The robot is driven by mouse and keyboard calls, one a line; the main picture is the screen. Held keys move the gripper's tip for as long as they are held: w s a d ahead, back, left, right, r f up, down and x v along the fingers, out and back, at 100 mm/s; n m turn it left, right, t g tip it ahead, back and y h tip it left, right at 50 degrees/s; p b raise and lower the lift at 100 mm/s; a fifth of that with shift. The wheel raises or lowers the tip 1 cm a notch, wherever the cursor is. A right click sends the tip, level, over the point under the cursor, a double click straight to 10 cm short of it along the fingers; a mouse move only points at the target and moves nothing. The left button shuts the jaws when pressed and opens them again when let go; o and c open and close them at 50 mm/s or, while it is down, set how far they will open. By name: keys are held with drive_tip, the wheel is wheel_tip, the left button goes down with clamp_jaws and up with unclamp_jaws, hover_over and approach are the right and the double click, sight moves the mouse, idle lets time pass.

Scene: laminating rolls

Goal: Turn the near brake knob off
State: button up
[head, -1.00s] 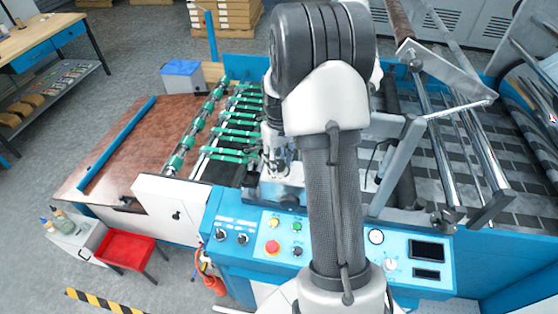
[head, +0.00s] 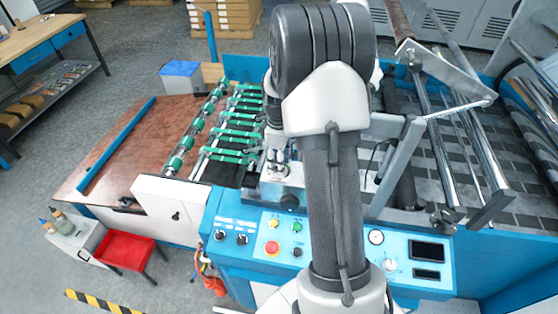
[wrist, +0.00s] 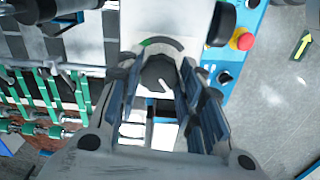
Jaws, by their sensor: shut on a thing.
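The near brake knob (wrist: 158,73) is a dark round knob with a pale pointer line, on a light metal plate. Its pointer is aimed down and slightly right in the wrist view. A curved scale with a green part (wrist: 148,42) at its left end arches above it. My gripper (wrist: 160,92) has one finger on each side of the knob and is shut on it.
A blue control panel (head: 328,230) with a red emergency button (head: 272,248) lies just in front of the block. Green-wheeled rollers (head: 235,133) are to the left. Steel rollers and a grey upright (head: 398,165) stand close on the right.

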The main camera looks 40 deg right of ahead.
idle(0.4)
drive_tip(key=o, duration=1.1)
wheel_tip(320, 180, up, 12)
drive_tip(key=shift+r, duration=0.1)
idle(0.4)
